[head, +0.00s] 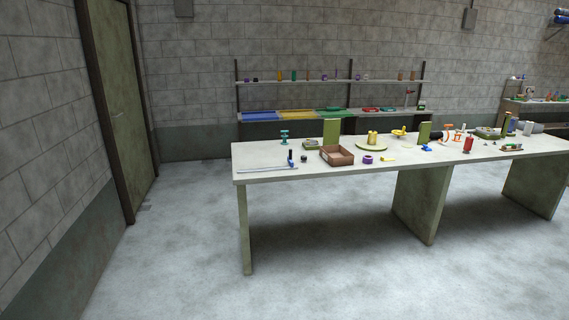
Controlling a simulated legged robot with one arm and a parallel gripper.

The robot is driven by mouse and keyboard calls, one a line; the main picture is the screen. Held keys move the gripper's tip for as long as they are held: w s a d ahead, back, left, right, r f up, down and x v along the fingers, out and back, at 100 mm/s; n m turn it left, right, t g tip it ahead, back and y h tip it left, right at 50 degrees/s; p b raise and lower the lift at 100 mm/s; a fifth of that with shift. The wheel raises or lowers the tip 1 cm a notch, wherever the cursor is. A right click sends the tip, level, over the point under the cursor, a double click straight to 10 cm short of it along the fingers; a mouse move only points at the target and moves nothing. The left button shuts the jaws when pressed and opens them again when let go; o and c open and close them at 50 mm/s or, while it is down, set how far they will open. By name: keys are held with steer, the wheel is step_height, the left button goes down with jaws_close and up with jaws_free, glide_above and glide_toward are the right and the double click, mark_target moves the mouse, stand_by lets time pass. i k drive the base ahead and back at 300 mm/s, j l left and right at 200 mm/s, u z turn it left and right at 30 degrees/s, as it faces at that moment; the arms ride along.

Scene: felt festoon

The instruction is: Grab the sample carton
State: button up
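A long pale table (268,168) crosses the middle and right of the head view, with many small things on it. I cannot tell for certain which of them is the sample carton. An open brown box (337,155) sits near the table's left part, close to the front edge. A green upright block (331,130) stands behind it, and a similar green block (424,132) stands farther right. A white upright block (528,128) is near the far right end. No label can be read on any of them. My gripper is not in view.
A round green plate (371,147) holds yellow pieces. A purple ring (368,160) and a red bottle (468,144) also stand on the table. A shelf (300,82) lines the back wall. A door (121,100) is at left. The floor in front is clear.

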mark_target(335, 155)
steer(key=i, duration=1.85)
steer(key=i+j+z, duration=0.25)
steer(key=i+z, duration=0.2)
steer(key=i, duration=0.35)
steer(key=i+j+z, duration=0.5)
steer(key=i, duration=0.25)
steer(key=i+j+z, duration=0.45)
steer(key=i+j, duration=0.2)
steer(key=j, duration=0.2)
